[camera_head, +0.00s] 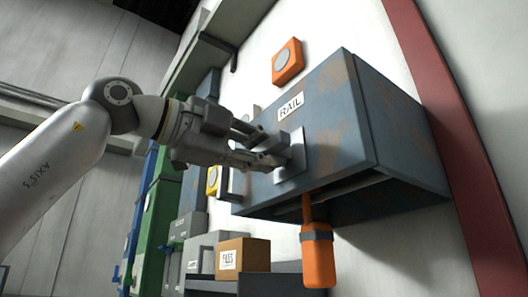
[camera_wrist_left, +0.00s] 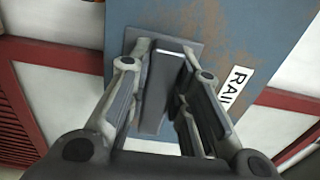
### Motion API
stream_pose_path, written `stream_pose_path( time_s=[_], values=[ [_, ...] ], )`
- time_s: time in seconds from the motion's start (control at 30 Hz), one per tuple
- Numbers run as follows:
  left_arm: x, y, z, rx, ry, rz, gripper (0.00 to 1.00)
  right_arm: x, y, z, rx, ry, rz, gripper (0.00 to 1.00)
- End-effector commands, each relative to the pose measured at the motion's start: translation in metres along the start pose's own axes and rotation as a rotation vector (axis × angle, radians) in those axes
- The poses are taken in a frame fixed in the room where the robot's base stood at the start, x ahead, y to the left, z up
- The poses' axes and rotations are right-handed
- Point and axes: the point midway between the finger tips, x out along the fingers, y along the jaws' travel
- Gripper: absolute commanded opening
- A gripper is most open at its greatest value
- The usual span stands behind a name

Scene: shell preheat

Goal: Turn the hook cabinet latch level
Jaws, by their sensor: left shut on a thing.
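The blue-grey, rust-marked cabinet (camera_head: 340,120) with a RAIL label hangs on the wall in the head view. Its latch is a grey bar on a light grey plate (camera_head: 291,168) on the cabinet front. In the left wrist view the latch bar (camera_wrist_left: 160,88) stands between my fingers, in front of its plate (camera_wrist_left: 190,50). My left gripper (camera_head: 275,153) is shut on the latch, and its fingers (camera_wrist_left: 163,95) flank the bar. The fingers hide part of the latch in the head view, so I cannot tell its exact angle there. My right gripper is not in view.
An orange-handled thing (camera_head: 318,258) hangs below the cabinet. A brown box (camera_head: 242,257) and grey boxes stand on a shelf at the lower middle. An orange wall box (camera_head: 288,62) sits above the cabinet. A red post (camera_head: 440,110) runs down the right side.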

Motion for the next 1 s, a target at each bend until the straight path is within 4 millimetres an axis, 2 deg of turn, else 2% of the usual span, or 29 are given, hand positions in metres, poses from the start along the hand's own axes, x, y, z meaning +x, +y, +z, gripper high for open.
stream_pose_path(
  time_s=[0.13, 0.17, 0.3, 0.67, 0.77, 1.0],
  values=[
    [-0.001, -0.001, 0.001, -0.004, -0.002, -0.004, 0.00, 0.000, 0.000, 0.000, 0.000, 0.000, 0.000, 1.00],
    [-0.001, -0.001, 0.001, -0.004, -0.002, -0.004, 0.23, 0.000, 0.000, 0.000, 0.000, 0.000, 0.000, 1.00],
    [-0.001, -0.001, 0.001, -0.003, -0.001, -0.002, 0.41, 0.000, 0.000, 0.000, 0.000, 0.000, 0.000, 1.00],
    [-0.003, 0.000, 0.001, 0.000, 0.000, -0.001, 0.41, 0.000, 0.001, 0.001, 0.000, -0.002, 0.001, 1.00],
    [-0.014, -0.001, 0.002, 0.000, -0.002, -0.003, 0.41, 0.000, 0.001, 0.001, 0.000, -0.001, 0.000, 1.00],
    [-0.064, -0.001, 0.002, 0.001, -0.002, -0.005, 0.41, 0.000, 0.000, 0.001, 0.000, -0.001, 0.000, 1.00]
  ],
)
